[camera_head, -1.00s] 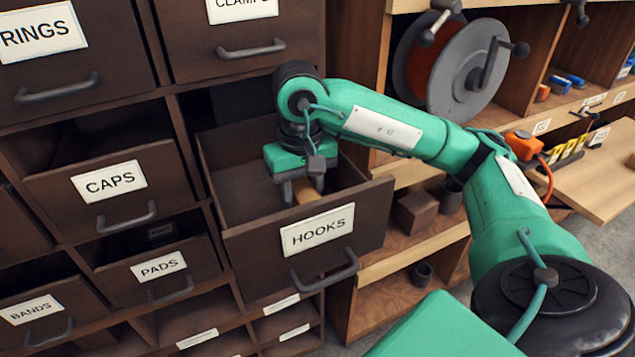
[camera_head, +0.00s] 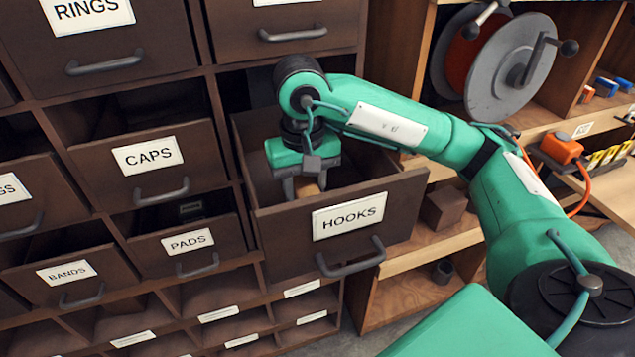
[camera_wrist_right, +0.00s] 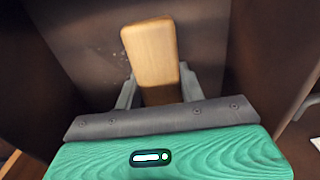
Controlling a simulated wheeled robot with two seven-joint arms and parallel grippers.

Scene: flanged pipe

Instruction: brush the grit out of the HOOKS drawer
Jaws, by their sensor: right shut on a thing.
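The HOOKS drawer (camera_head: 400,205) is pulled open in the middle of the head view, its label facing me. My right gripper (camera_head: 308,187) reaches down into it near its left side, behind the front panel. It is shut on a pale wooden block-like handle (camera_head: 306,189), which looks like the brush. In the right wrist view the wooden piece (camera_wrist_right: 150,60) sits between the fingers (camera_wrist_right: 158,92); its bristles are hidden. Faint pale specks (camera_wrist_right: 118,58), possibly the grit, show on the dark drawer floor left of it. My left gripper is out of view.
The CAPS drawer (camera_head: 180,165) and PADS drawer (camera_head: 215,250) stand partly open to the left. The RINGS drawer (camera_head: 120,50) is above. Shelves with a reel (camera_head: 510,65), a dark box (camera_head: 443,207) and an orange tool (camera_head: 562,147) stand to the right.

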